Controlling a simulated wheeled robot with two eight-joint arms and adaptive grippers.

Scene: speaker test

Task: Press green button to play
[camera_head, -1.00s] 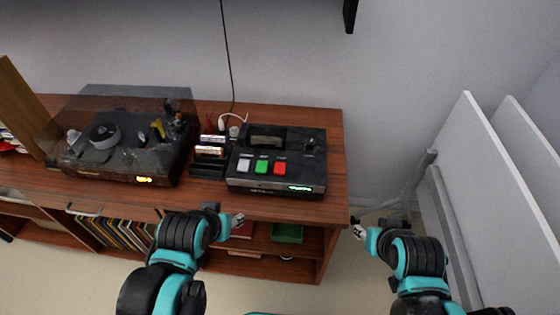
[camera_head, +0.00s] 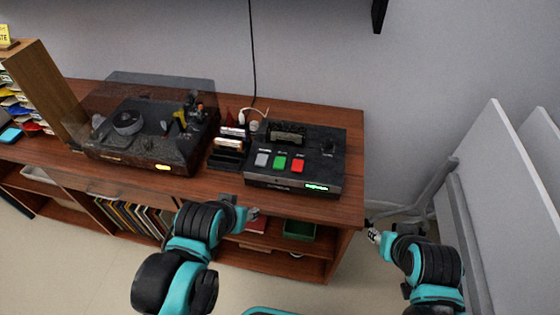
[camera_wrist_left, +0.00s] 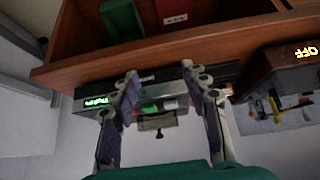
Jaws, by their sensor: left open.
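The green button (camera_head: 280,163) sits on the front of a dark tape player (camera_head: 318,148), between a grey button (camera_head: 262,160) and a red button (camera_head: 297,166). The player stands at the right end of the wooden cabinet. My left gripper (camera_head: 252,213) is in front of the cabinet's front edge, below the player in the picture and apart from the buttons. In the left wrist view, which is upside down, its fingers (camera_wrist_left: 160,76) are spread and empty, with the green button (camera_wrist_left: 148,108) showing between them. My right gripper (camera_head: 373,235) is right of the cabinet; its jaws are too small to read.
A turntable (camera_head: 150,135) with a clear lid stands left of the player. Cassettes in a holder (camera_head: 227,150) stand between them. The cabinet's front edge (camera_head: 300,208) lies between my left gripper and the player. White panels (camera_head: 500,190) stand at the right.

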